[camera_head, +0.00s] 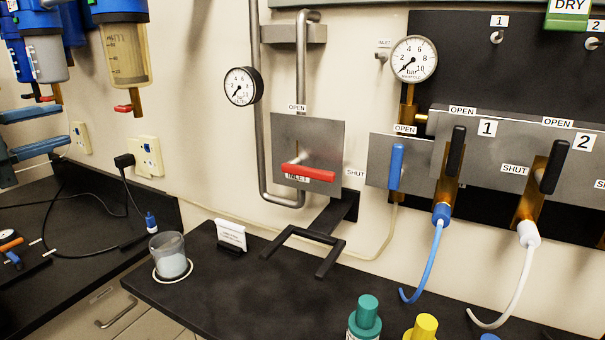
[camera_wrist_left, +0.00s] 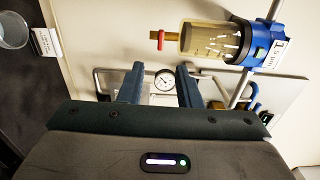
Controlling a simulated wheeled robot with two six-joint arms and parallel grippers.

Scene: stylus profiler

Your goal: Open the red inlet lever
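The red inlet lever (camera_head: 308,172) lies roughly horizontal on a square metal panel (camera_head: 325,135) on the wall. Its handle points right, toward the SHUT label (camera_head: 355,173); the OPEN label (camera_head: 297,107) is at the panel's top. My left gripper (camera_head: 65,126) is at the far left in the head view, well apart from the lever, with its two blue-grey fingers spread and nothing between them. The left wrist view also shows these fingers (camera_wrist_left: 160,83) open, with a gauge (camera_wrist_left: 164,79) visible beyond them. I cannot make out the inlet lever there. My right gripper is not in view.
Filter bowls (camera_head: 125,55) with red taps hang at upper left. A gauge (camera_head: 242,87) is left of the panel, beside pipes. A black fork-shaped bracket (camera_head: 335,215) juts out below it. A beaker (camera_head: 170,258) stands on the dark bench. A blue lever (camera_head: 396,167) is at right.

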